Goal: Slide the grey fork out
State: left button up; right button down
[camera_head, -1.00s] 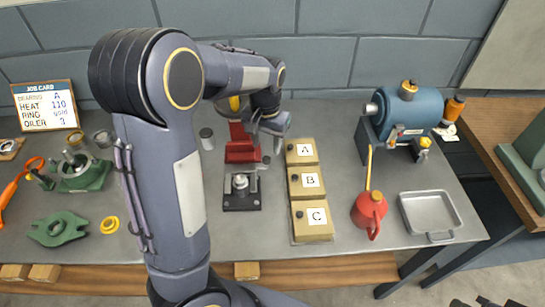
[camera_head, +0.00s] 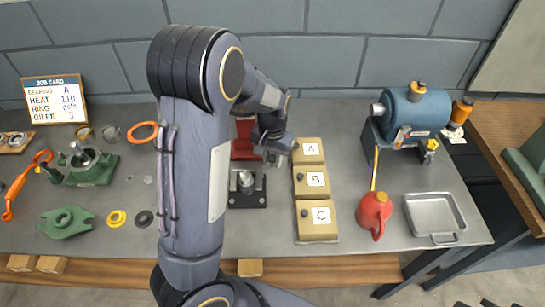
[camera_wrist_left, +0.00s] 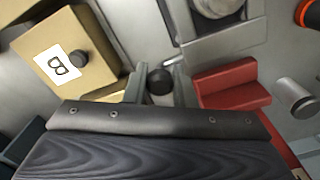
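The grey fork (camera_wrist_left: 228,48) appears to be the flat grey piece beside the red press in the left wrist view; its outline is partly cut off. A dark round knob (camera_wrist_left: 160,80), apparently its handle, stands between the fingers of my left gripper (camera_wrist_left: 161,84). The fingers are apart, one on each side of the knob; firm contact cannot be seen. In the head view my left gripper (camera_head: 272,153) is low beside the red press (camera_head: 243,143) and hides most of the fork. My right gripper is out of view.
Tan blocks A, B and C (camera_head: 317,217) stand close right of the gripper. The press's dark base (camera_head: 247,192) is just left. A red oiler (camera_head: 374,211), a metal tray (camera_head: 434,215) and a blue motor (camera_head: 415,110) are further right. Green casing parts (camera_head: 66,222) lie left.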

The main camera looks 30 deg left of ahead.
pick_arm(q)
grip_shut()
jog(key=shift+w+a, duration=0.45)
jog(key=shift+w, duration=0.3)
jog(key=shift+w+a, duration=0.45)
jog(key=shift+w, duration=0.25)
jog(key=o, duration=0.6)
grip_release()
jog(key=shift+c, duration=0.2)
jog(key=shift+s, duration=0.1)
